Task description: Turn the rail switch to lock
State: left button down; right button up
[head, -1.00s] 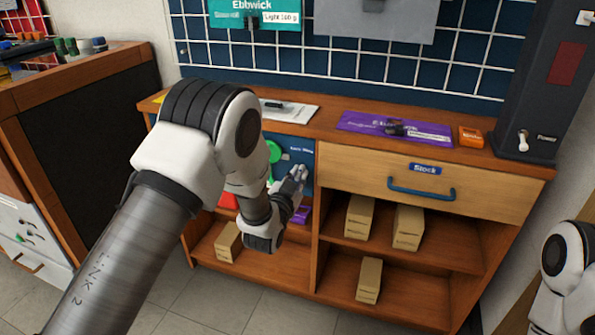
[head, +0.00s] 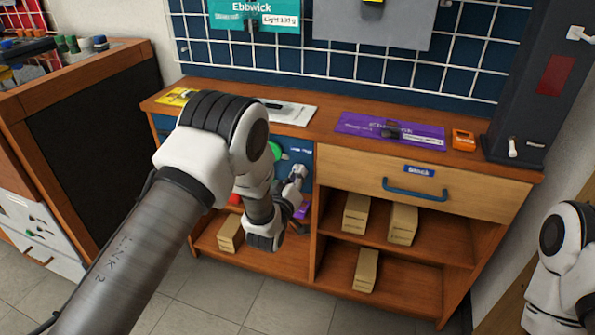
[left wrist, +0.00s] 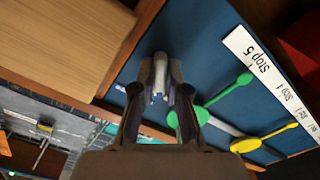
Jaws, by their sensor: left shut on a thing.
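My left gripper (head: 297,179) is at the blue panel (head: 290,148) left of the wooden drawer in the head view. In the left wrist view, my left gripper (left wrist: 159,92) is shut on a pale grey switch handle (left wrist: 160,70) that stands out from the blue panel (left wrist: 190,50). The fingers lie on both sides of it. Which position the handle points to cannot be told. My right gripper is out of view.
A white strip with "Stop" labels (left wrist: 255,62) runs along the panel. The drawer (head: 345,175) with a blue handle is close to the right. Shelves below hold several cardboard boxes (head: 355,213). A purple mat (head: 360,124) lies on the counter.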

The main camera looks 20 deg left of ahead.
pick_arm(q)
jog(key=shift+n+p, duration=0.45)
jog(key=shift+n, duration=0.65)
jog(key=c, duration=1.2)
grip_release()
jog(key=s, duration=1.2)
jog(key=shift+a, duration=0.2)
jog(key=shift+f, duration=0.1)
